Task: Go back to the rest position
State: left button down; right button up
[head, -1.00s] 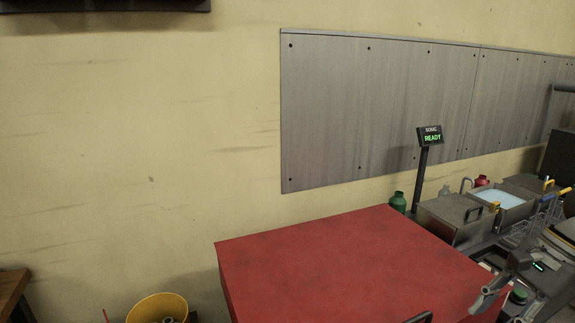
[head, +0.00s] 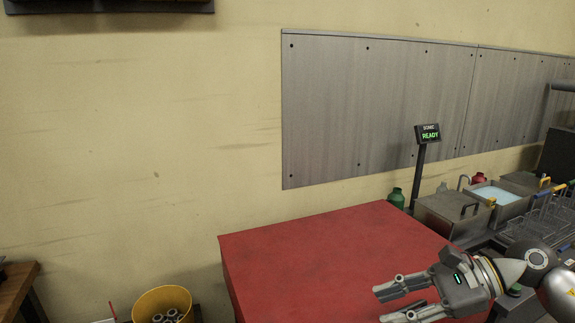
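My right gripper (head: 381,305) reaches in from the lower right, in front of the red bench top. Its two grey fingers point left and stand apart, with nothing between them. The lower finger is near the bottom edge of the view. A small green light shows on its wrist. My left gripper is not in view.
A red-topped bench (head: 320,260) fills the lower middle. Behind its right end are a sonic display reading READY (head: 428,135), a green bottle (head: 396,198), a metal box (head: 447,213) and a liquid-filled basin (head: 496,195). A yellow bucket (head: 148,302) holds metal parts.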

jog(key=w+a+r+m+t+y, duration=0.2)
jog(key=a+r+m+t, duration=0.1)
jog(key=m+t, duration=0.55)
jog(key=w+a+r+m+t+y, duration=0.25)
jog(key=m+t, duration=0.25)
jog(key=m, duration=0.6)
jog(key=s+d+f+m+h, duration=0.2)
jog(key=d+f+m+h, duration=0.3)
jog(key=f+m+h, duration=0.6)
jog(key=s+d+f+m+h, duration=0.1)
jog(key=d+f+m+h, duration=0.5)
jog(key=m, duration=0.9)
jog(key=s+a+f+m+g, duration=0.2)
jog(key=s+f+m+g, duration=0.3)
jog(key=s+f, duration=0.55)
jog(key=s+a+f+m+g, duration=0.1)
jog(key=s+f+m+g, duration=0.45)
jog(key=s, duration=0.75)
notch_tip(320, 180, down, 28)
jog(key=s+n+g, duration=0.2)
jog(key=g, duration=0.1)
jog(key=s+d+f+g, duration=0.1)
jog(key=s+d+f, duration=0.1)
jog(key=s+f, duration=1.3)
jog(key=shift+s+d+f, duration=0.2)
jog(key=shift+s+d, duration=0.15)
jog(key=shift+s, duration=0.15)
